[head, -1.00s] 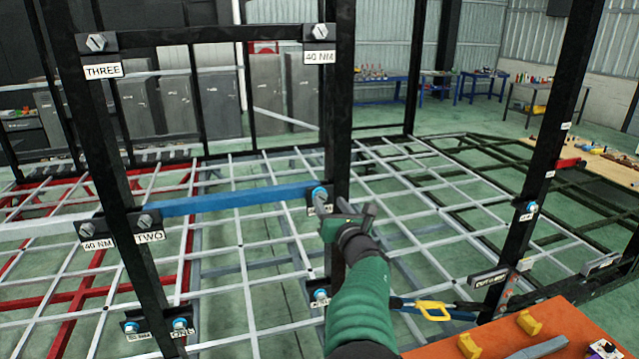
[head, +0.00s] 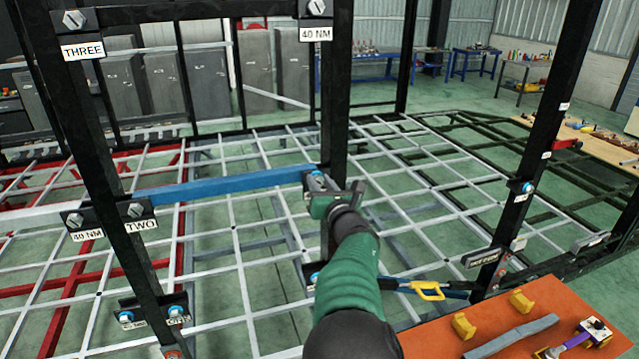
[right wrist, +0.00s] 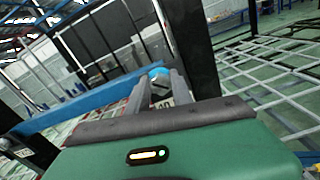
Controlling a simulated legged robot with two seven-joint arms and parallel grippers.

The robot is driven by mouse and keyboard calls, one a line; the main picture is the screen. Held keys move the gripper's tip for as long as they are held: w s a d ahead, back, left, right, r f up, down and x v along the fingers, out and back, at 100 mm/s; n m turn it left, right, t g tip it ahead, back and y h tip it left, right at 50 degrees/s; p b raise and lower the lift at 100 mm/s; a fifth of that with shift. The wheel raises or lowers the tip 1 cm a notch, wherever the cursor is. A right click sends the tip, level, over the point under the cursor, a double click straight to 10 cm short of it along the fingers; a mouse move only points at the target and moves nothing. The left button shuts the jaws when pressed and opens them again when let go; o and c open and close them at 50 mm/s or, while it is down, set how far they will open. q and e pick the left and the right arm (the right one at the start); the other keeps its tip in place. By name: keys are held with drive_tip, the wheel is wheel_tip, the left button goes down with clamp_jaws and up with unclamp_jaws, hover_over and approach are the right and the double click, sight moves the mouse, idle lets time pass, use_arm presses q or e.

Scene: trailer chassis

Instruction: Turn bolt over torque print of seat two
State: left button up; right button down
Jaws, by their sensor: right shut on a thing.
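The blue bar (head: 230,184) of seat two runs from the left post to the middle post. At its left end are two grey slotted bolts, one over the "40 NM" print (head: 87,235) and one over the "TWO" print (head: 141,226). A blue bolt (head: 314,175) sits at the bar's right end on the middle post. My right gripper (head: 317,186) is shut on this blue bolt, which shows between its fingertips in the right wrist view (right wrist: 158,72). A print under it is partly hidden by the fingers. My left gripper is not in view.
Upper slotted bolts sit over the "THREE" print (head: 83,49) and another "40 NM" print (head: 316,34). Lower blue bolts (head: 175,312) sit on the left post. An orange table (head: 440,345) with yellow blocks and a grey strip stands at lower right. A white grid (head: 240,270) lies behind the posts.

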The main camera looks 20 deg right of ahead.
drive_tip(key=shift+f, duration=0.1)
drive_tip(key=m+b, duration=0.3)
drive_tip(key=shift+f, duration=0.2)
drive_tip(key=m+b, duration=0.3)
drive_tip(key=m, duration=0.1)
drive_tip(key=shift+w+d+f+b, duration=0.1)
drive_tip(key=shift+d+b, duration=0.05)
drive_tip(key=shift+b, duration=0.25)
drive_tip(key=m+b, duration=0.2)
drive_tip(key=m, duration=0.3)
drive_tip(key=shift+f, duration=0.1)
drive_tip(key=m+b, duration=0.1)
drive_tip(key=m, duration=0.3)
drive_tip(key=shift+f+m, duration=0.15)
drive_tip(key=shift+m, duration=0.15)
drive_tip(key=shift+a+f+m+b, duration=0.1)
drive_tip(key=shift+m+b, duration=0.35)
drive_tip(key=shift+m, duration=3.4)
drive_tip(key=shift+a+f+m+b, duration=0.15)
drive_tip(key=shift+m+b, duration=0.35)
drive_tip(key=shift+m, duration=3.3)
drive_tip(key=shift+a+m+b, duration=0.1)
drive_tip(key=shift+m+b, duration=0.35)
drive_tip(key=shift+m, duration=3.4)
